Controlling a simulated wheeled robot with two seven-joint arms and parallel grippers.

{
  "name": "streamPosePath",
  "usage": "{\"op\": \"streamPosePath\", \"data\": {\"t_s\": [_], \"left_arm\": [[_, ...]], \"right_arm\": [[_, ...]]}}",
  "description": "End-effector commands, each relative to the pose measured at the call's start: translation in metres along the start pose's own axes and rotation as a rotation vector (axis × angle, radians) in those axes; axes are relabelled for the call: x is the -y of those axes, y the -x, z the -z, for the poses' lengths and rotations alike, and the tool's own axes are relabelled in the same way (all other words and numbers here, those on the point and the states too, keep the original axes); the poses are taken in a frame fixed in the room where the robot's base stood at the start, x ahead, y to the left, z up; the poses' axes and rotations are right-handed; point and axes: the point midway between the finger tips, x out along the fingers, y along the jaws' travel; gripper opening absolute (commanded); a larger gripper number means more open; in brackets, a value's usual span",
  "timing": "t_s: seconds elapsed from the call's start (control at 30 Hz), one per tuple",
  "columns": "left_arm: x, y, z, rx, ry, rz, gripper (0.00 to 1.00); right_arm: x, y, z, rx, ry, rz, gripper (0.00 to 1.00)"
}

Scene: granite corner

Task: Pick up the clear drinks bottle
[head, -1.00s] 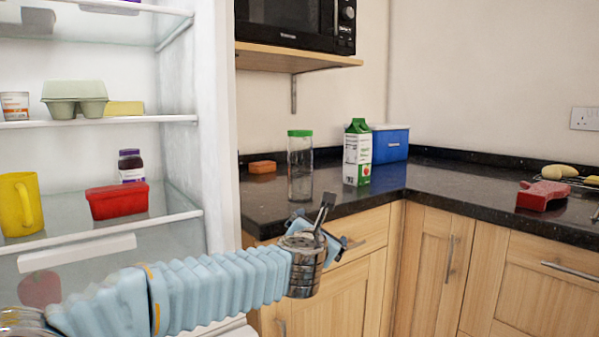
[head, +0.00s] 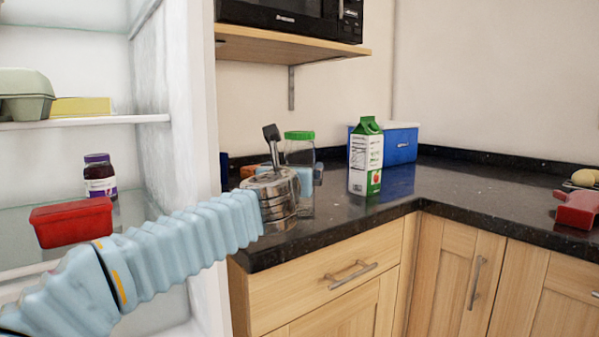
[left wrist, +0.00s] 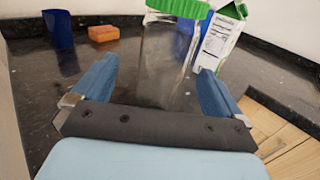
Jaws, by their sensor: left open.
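The clear drinks bottle with a green lid (head: 299,136) stands upright on the dark granite worktop, partly hidden behind my left wrist in the head view. In the left wrist view the bottle (left wrist: 165,62) stands ahead, in line with the gap between the fingers. My left gripper (left wrist: 155,85) is open and empty, its two blue fingers apart and short of the bottle or just at it; I cannot tell if they touch. In the head view the fingers are mostly hidden behind my wrist. My right gripper is in neither view.
A green and white carton (head: 366,158) stands right of the bottle, with a blue box (head: 401,143) behind it. The fridge wall (head: 190,120) is close left; a shelf (head: 290,42) hangs above.

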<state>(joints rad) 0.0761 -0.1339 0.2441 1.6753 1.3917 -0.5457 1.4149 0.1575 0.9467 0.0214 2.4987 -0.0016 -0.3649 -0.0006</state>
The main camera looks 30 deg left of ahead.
Motion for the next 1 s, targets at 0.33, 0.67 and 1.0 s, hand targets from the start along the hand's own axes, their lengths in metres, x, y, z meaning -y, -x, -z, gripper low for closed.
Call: {"op": "streamPosePath", "data": {"t_s": [0.33,0.67,1.0], "left_arm": [[0.003,-0.040,-0.001,-0.001,-0.002,-0.001,1.00],[0.006,-0.077,-0.001,0.000,0.000,0.000,1.00],[0.006,-0.076,0.000,0.000,-0.001,0.000,0.74]], "right_arm": [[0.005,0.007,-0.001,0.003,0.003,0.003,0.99],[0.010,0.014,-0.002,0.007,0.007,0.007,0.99],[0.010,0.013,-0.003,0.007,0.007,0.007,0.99]]}}
